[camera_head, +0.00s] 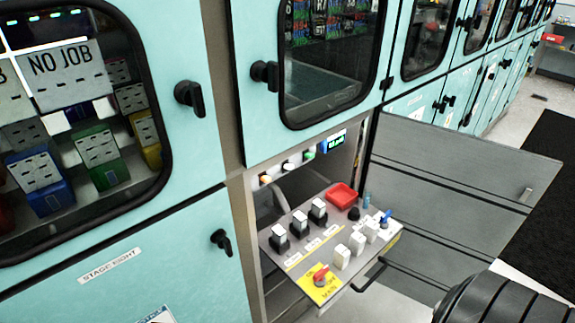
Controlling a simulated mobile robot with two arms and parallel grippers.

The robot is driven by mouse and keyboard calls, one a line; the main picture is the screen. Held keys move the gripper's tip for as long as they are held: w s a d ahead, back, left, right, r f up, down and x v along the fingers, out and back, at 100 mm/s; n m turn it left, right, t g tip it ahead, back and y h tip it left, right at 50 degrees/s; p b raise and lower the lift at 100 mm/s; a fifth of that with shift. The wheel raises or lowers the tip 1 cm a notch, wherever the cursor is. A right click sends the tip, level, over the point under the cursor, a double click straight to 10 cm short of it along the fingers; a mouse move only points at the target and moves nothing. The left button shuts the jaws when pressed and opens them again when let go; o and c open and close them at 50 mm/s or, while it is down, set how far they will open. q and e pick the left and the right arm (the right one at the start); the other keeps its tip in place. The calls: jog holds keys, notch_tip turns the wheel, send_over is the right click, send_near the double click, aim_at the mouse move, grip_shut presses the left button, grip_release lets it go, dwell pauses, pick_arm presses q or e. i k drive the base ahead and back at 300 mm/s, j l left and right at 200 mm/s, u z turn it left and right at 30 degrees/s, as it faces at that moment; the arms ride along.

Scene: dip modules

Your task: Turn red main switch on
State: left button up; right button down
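The red main switch (321,276) is a small rotary knob on a yellow plate (318,291) marked "MAIN". It sits at the front corner of a grey control panel (292,268) that sticks out from the teal cabinet like a drawer. The knob looks turned at a slant; the small lettering beside it is too blurred to tell its position. Nothing touches the switch. Neither of my grippers is in view. A black ribbed part, probably of my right arm, shows at the bottom right corner.
The panel also carries black switches (278,239), white switches (357,242), a red tray (341,194) and a blue-handled knob (386,217). An open grey door (455,175) stands to the right. Teal cabinets with black latches (190,97) surround it.

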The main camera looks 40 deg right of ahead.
aim_at(319, 276)
jog(key=z, duration=1.35)
